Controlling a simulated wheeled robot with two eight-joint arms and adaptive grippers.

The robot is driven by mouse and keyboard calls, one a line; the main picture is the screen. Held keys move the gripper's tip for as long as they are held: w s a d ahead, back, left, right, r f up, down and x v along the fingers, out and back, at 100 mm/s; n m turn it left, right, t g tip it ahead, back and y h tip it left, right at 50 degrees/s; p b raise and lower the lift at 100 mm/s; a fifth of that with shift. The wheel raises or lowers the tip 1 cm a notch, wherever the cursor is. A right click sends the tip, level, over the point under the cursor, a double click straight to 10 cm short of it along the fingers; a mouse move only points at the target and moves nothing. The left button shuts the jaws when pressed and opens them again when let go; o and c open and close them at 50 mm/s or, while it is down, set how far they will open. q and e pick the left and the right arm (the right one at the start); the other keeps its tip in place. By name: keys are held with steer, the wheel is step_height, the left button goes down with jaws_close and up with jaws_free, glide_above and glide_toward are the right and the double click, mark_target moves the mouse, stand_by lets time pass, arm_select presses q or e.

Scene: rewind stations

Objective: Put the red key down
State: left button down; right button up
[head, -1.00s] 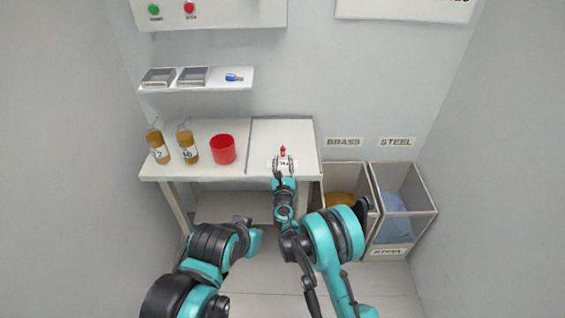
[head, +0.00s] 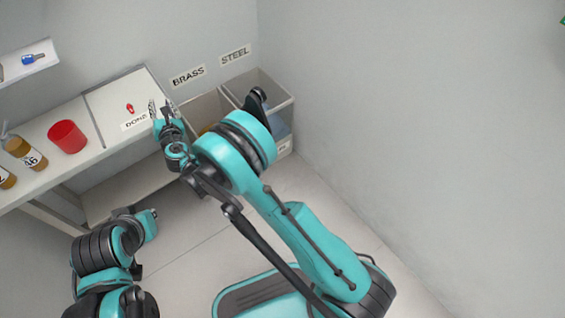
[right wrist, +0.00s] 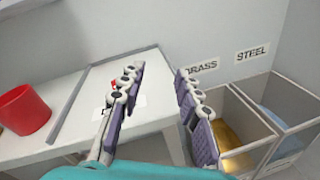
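The small red key (head: 130,108) is on the pale panel at the right end of the bench, just behind the DONE label (head: 135,123). My right gripper (head: 161,104) is open and empty, to the right of the key and apart from it, by the panel's right edge. In the right wrist view the fingers (right wrist: 159,69) are spread with nothing between them. A bit of red key (right wrist: 114,84) shows beside the left finger, which hides most of it.
A red cup (head: 67,137) and amber bottles stand on the bench to the left. A blue-topped item (head: 34,59) lies on the shelf. Open bins under the BRASS (head: 188,76) and STEEL (head: 235,54) signs stand right of the bench. Floor at right is clear.

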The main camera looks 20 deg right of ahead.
steer(key=s+d+r+m+g+h, duration=0.1)
steer(key=s+d+r+m+h, duration=0.1)
steer(key=d+r+m, duration=0.4)
steer(key=s+d+r+m+g+h, duration=0.1)
steer(key=s+d+r+m, duration=0.25)
steer(key=d, duration=0.55)
steer(key=s+d+r+m+g+h, duration=0.1)
steer(key=s+d+r+m+g, duration=0.15)
steer(key=s+d+m, duration=0.7)
arm_select(q)
steer(key=shift+s, duration=0.1)
steer(key=c, duration=1.8)
jaws_free()
steer(key=shift+c, duration=0.2)
steer(key=o, duration=0.4)
arm_select(e)
steer(key=s+d+f+m+g, duration=0.1)
steer(key=s+m, duration=0.3)
steer(key=s, duration=0.4)
steer(key=s+d+f+m+g+y, duration=0.1)
steer(key=s+d+f+m+g, duration=0.1)
steer(key=s, duration=0.7)
steer(key=s+d+f+m+g+y, duration=0.1)
steer(key=s+f+m+g, duration=0.1)
steer(key=s+f+m, duration=0.2)
steer(key=s+m, duration=0.3)
steer(key=s, duration=0.1)
steer(key=shift+s+d, duration=0.15)
steer(key=shift+d, duration=0.15)
